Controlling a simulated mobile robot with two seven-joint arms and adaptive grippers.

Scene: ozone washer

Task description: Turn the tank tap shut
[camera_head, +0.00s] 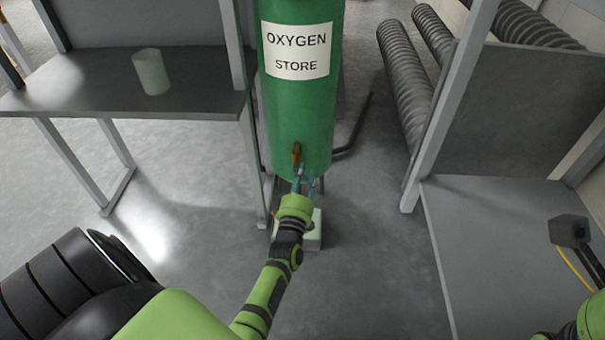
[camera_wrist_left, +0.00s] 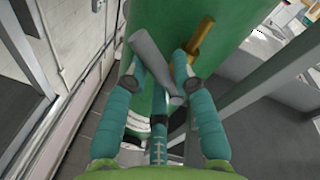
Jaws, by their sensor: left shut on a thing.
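The green tank (camera_head: 300,115) stands upright in the middle of the head view with an "OXYGEN STORE" label. A brass part of the tap (camera_head: 296,154) sticks out low on its front; it also shows in the left wrist view (camera_wrist_left: 200,42). A grey lever (camera_wrist_left: 151,58) lies slanted between the teal fingers of my left gripper (camera_wrist_left: 160,76). My left gripper (camera_head: 307,180) is shut on this grey lever, just below the brass part in the head view. How the lever joins the brass part is unclear.
A shelf (camera_head: 190,95) with a pale cup (camera_head: 151,72) stands left of the tank. Ridged grey hoses (camera_head: 408,85) and a grey panel (camera_head: 510,110) are at the right. A pale box (camera_head: 313,235) sits behind my left wrist.

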